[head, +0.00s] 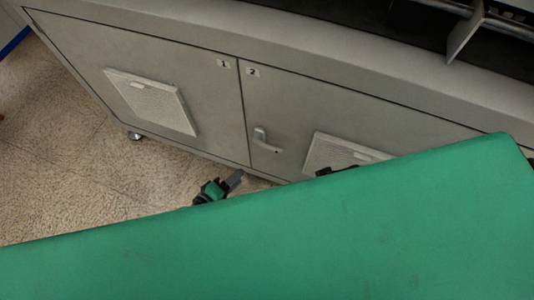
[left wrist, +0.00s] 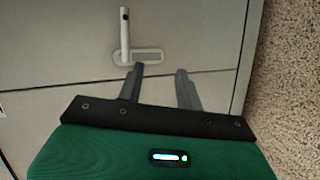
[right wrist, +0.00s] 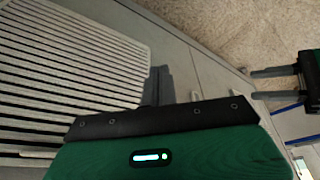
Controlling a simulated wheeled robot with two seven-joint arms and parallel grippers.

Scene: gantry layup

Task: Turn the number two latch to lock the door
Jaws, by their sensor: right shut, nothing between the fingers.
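The number two latch (head: 260,136) is a light grey handle on the door marked 2, just right of the seam between the doors. Its lever points sideways, away from the seam. In the left wrist view the lever (left wrist: 124,32) rises from its oblong plate (left wrist: 149,57). My left gripper (head: 237,178) is open and empty, low near the seam. In the left wrist view its fingertips (left wrist: 160,69) are just below the plate, with nothing between them. My right gripper (right wrist: 158,72) is shut and empty beside a slatted vent; in the head view only a dark bit (head: 323,171) shows.
Door 1 (head: 208,100) has a vent panel (head: 150,101). Door 2's vent panel (head: 340,151) is right of the latch and partly hidden. The slatted vent (right wrist: 70,60) fills the left of the right wrist view. Speckled floor (head: 70,170) is open at left. A caster (head: 134,135) shows under the cabinet.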

